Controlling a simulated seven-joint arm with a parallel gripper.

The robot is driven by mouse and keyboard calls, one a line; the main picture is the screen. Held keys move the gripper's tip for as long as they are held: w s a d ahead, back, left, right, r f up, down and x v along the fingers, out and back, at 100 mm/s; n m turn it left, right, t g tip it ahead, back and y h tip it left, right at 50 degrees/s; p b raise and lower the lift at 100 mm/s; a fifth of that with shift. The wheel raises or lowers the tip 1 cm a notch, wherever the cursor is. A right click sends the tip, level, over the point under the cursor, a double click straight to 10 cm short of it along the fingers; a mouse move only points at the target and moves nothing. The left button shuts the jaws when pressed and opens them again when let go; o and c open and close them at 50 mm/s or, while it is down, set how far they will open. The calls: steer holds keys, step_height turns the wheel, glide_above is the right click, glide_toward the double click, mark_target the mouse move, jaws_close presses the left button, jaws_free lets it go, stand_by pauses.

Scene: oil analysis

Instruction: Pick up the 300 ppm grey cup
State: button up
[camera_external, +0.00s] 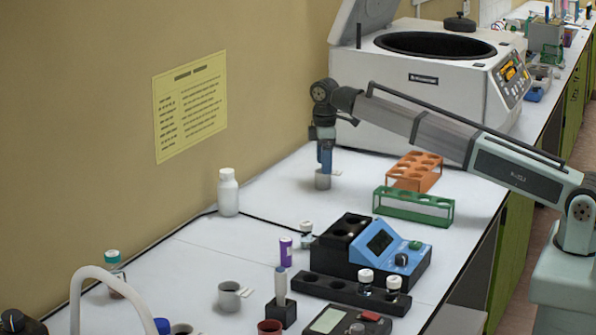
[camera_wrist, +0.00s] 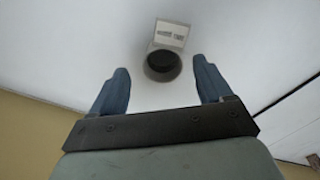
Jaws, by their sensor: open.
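A small grey cup (camera_external: 323,183) stands upright on the white bench, directly under my gripper (camera_external: 324,165). In the wrist view the same cup (camera_wrist: 163,72) has a dark interior and a pale tag (camera_wrist: 172,35) on its far side; the tag's print is too small to read. My gripper (camera_wrist: 161,80) is open, with one blue finger on each side of the cup in that view. I see no finger touching it, and cannot tell how far the tips are above the rim. Another grey cup (camera_external: 229,297) with a pale tag stands at the front.
A large white centrifuge (camera_external: 420,95) stands behind my gripper. Orange (camera_external: 415,172) and green (camera_external: 413,205) racks are to the right. A white bottle (camera_external: 228,193) stands left, and a blue-black instrument (camera_external: 375,250) in front. Bare bench surrounds the cup on the left.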

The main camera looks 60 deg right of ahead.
mark_target(328, 180)
step_height(328, 180, down, 4)
steer(key=shift+a+f, duration=0.15)
steer(key=c, duration=1)
